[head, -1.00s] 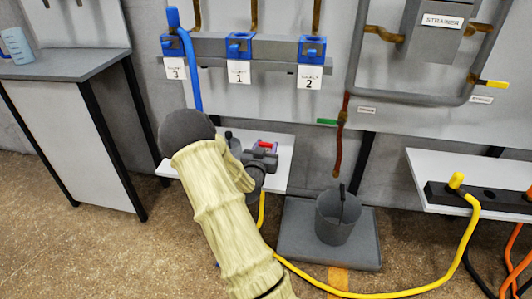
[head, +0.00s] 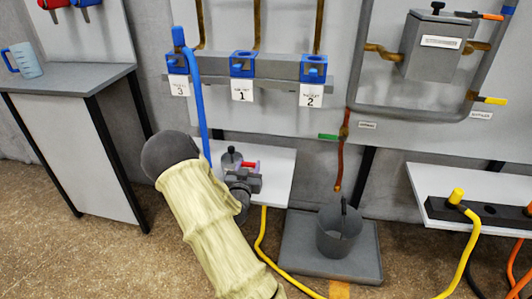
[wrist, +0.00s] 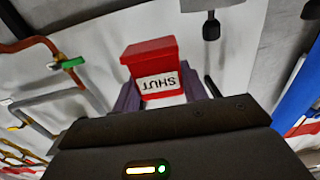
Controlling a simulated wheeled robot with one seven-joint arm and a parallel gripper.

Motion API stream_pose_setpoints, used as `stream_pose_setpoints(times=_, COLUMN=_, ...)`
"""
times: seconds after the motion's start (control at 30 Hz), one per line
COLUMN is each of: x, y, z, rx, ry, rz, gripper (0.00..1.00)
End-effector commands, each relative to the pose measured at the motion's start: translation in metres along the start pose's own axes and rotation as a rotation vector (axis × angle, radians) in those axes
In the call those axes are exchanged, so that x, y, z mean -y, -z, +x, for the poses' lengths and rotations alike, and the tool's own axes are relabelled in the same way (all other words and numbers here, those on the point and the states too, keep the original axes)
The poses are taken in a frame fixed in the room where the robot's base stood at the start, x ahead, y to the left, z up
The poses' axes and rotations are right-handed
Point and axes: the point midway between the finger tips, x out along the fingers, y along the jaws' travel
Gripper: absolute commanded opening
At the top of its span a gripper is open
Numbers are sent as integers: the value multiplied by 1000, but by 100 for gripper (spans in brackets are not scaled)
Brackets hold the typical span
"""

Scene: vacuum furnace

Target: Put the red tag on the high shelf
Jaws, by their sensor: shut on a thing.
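My gripper (wrist: 160,97) is shut on the red tag (wrist: 150,61), a small red block with a white label reading SHUT, upside down in the wrist view. In the head view the gripper (head: 242,181) is partly hidden by my pale sleeved arm. A bit of red (head: 249,165) at its tip looks like the tag. It is in front of a low white wall shelf (head: 280,178); I cannot tell if it touches anything there. I cannot tell which surface is the high shelf.
A grey-topped cabinet (head: 75,82) with a blue jug (head: 24,60) stands left. A blue pipe (head: 194,90) runs down near my arm. A grey bucket (head: 338,233) stands on a plinth. A yellow cable (head: 262,235) crosses below. Another white shelf (head: 478,178) is at the right.

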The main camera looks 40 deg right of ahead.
Motion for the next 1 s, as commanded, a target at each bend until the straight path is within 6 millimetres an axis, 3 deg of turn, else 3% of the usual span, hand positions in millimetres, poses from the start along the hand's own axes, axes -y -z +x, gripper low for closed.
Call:
stream_pose_setpoints(times=0.1, x=51, y=1, z=-38, rx=5, ry=112, rz=-4, gripper=21)
stream_pose_setpoints(times=0.3, x=123, y=-5, z=-116, rx=4, ry=311, rz=-4, gripper=21)
stream_pose_setpoints(times=0.5, x=165, y=-8, z=-188, rx=5, ry=478, rz=-4, gripper=21)
stream_pose_setpoints(times=0.67, x=174, y=-11, z=-209, rx=3, ry=526, rz=-1, gripper=21)
stream_pose_setpoints(times=1.0, x=174, y=-12, z=-209, rx=3, ry=526, rz=0, gripper=21)
